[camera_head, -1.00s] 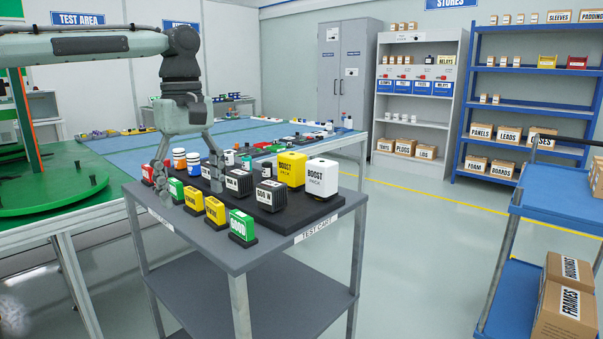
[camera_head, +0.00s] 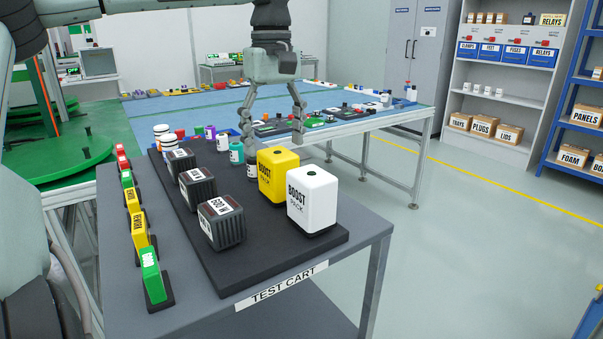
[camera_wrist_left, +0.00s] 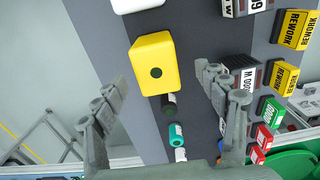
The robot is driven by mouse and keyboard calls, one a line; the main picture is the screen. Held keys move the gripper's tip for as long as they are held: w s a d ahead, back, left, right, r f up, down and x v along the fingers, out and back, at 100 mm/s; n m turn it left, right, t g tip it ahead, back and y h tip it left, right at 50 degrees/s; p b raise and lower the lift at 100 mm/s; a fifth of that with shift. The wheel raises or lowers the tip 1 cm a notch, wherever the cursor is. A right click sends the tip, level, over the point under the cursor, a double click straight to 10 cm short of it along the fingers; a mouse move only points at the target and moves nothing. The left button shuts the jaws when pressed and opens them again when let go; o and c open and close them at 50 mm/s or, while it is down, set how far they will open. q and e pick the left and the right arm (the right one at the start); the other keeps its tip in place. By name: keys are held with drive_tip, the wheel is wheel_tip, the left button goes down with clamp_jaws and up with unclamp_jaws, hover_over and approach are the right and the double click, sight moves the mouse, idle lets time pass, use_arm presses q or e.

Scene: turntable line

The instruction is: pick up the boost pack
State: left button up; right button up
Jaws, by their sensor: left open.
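A yellow boost pack (camera_head: 279,176) and a white boost pack (camera_head: 312,200) stand upright side by side on the black board (camera_head: 270,262) of the test cart. My left gripper (camera_head: 272,140) is open and empty, pointing down above and behind the yellow pack in the head view. In the left wrist view the yellow pack (camera_wrist_left: 153,62) lies just ahead of the open fingertips (camera_wrist_left: 163,84), between their lines and apart from them. The white pack (camera_wrist_left: 137,4) is cut off at that view's top edge. My right gripper is not in view.
Grey ribbed modules (camera_head: 221,222) and small jars (camera_head: 236,152) share the board. Several tagged blocks (camera_head: 152,275) line the cart's left edge. A blue-topped table (camera_head: 190,110) stands behind. The floor to the right is clear.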

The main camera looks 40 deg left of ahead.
sight(279, 174)
use_arm(q)
drive_tip(key=shift+w+f, duration=0.2)
drive_tip(key=shift+f, duration=0.05)
wheel_tip(279, 174, down, 7)
drive_tip(key=shift+f, duration=0.1)
clamp_jaws()
drive_tip(key=shift+w, duration=0.1)
idle(0.5)
